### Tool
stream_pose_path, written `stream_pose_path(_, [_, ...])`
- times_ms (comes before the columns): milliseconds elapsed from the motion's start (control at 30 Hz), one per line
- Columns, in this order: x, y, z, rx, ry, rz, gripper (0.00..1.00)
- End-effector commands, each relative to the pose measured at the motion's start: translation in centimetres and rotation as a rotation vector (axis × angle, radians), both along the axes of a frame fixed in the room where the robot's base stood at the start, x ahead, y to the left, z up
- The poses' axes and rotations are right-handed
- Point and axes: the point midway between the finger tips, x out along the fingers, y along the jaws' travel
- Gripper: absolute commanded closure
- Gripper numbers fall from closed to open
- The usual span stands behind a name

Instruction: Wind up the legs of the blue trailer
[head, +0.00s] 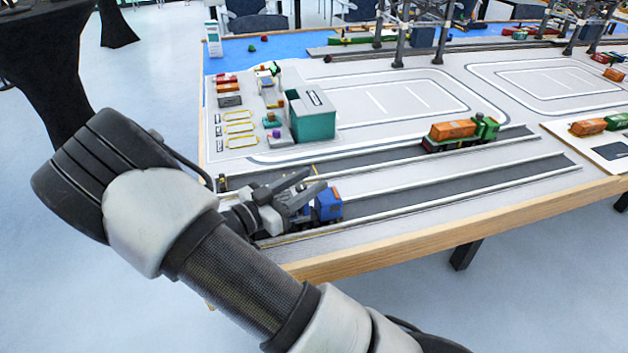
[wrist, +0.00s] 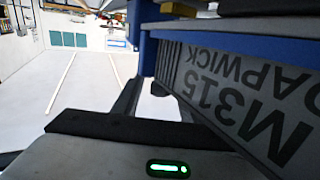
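The blue trailer (wrist: 170,34) fills the right of the wrist view very close up. It has a blue frame edge and a grey panel (wrist: 245,95) with large dark lettering, turned upside down. In the head view a blue vehicle (head: 328,205) stands on the near dark lane at the table's front left. My gripper (head: 310,184) is over and beside it, hiding what lies to its left. The fingers are apart, with a dark pad low in the wrist view. I cannot tell whether they touch the trailer. The legs and winding handle are not clear in either view.
A teal building (head: 312,118) and several coloured blocks stand behind my gripper. A green truck with an orange load (head: 455,133) is on the far lane. The near lane (head: 440,195) is clear to the right. The wooden table edge (head: 400,240) runs along the front.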

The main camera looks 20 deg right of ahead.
Motion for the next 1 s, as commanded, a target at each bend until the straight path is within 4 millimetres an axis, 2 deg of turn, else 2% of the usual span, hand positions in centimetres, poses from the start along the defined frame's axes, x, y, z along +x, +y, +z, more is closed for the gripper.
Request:
stream_pose_path(100, [0.6, -1.3, -0.1, -0.001, 0.0, -0.002, 0.61])
stream_pose_path(200, [0.9, -1.8, 0.0, 0.0, 0.001, 0.0, 0.61])
stream_pose_path(500, [1.0, -2.1, 0.0, 0.0, 0.001, 0.0, 0.61])
stream_pose_path(533, [1.0, -2.1, 0.0, 0.0, 0.001, 0.0, 0.63])
stream_pose_path(700, [1.0, -2.1, 0.0, 0.0, 0.001, 0.0, 0.91])
stream_pose_path(767, [1.0, -2.1, 0.0, 0.0, 0.001, 0.0, 1.0])
stream_pose_path(1000, [1.0, -2.0, 0.0, 0.001, 0.002, 0.017, 1.0])
